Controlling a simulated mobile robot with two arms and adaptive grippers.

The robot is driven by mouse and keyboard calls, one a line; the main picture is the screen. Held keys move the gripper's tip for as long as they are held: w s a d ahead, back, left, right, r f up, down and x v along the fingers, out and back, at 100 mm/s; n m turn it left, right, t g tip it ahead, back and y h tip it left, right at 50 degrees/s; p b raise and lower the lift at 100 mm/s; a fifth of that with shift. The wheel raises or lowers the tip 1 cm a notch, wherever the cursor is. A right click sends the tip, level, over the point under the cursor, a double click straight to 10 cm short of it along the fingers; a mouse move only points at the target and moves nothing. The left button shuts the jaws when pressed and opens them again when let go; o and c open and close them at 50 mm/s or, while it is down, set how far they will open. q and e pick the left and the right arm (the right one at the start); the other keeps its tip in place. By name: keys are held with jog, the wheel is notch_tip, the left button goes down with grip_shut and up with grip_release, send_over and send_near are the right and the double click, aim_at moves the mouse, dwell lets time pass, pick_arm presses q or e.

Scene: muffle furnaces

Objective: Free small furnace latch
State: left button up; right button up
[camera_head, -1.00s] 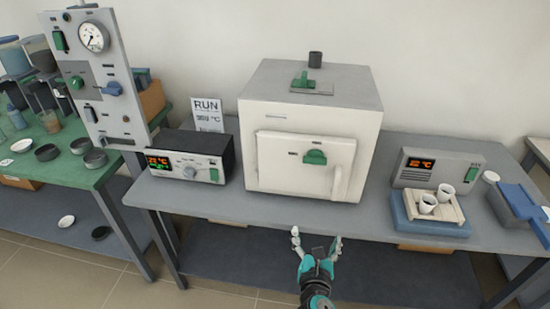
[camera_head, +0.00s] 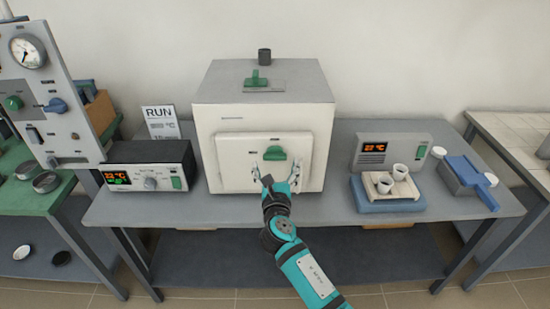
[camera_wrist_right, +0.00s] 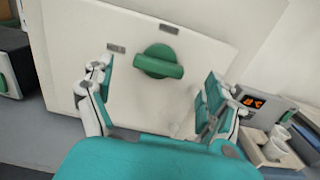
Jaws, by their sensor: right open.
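The small white furnace (camera_head: 262,120) stands on the grey bench with its front door (camera_head: 235,165) shut. A green latch handle (camera_head: 275,153) sits on the upper part of the door; it also shows in the right wrist view (camera_wrist_right: 159,62), lying nearly crosswise on a round green base. My right gripper (camera_head: 275,170) is open in front of the door, its fingers on either side of and a little below the latch. In the right wrist view the open fingers (camera_wrist_right: 155,90) flank the latch, with nothing between them touching it. My left gripper is not in view.
A controller box (camera_head: 148,167) with a lit display stands left of the furnace. Another green handle (camera_head: 257,79) is on the furnace top.

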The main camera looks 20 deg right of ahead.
aim_at(275, 159)
jog(key=shift+x, duration=1.95)
jog(key=c, duration=1.2)
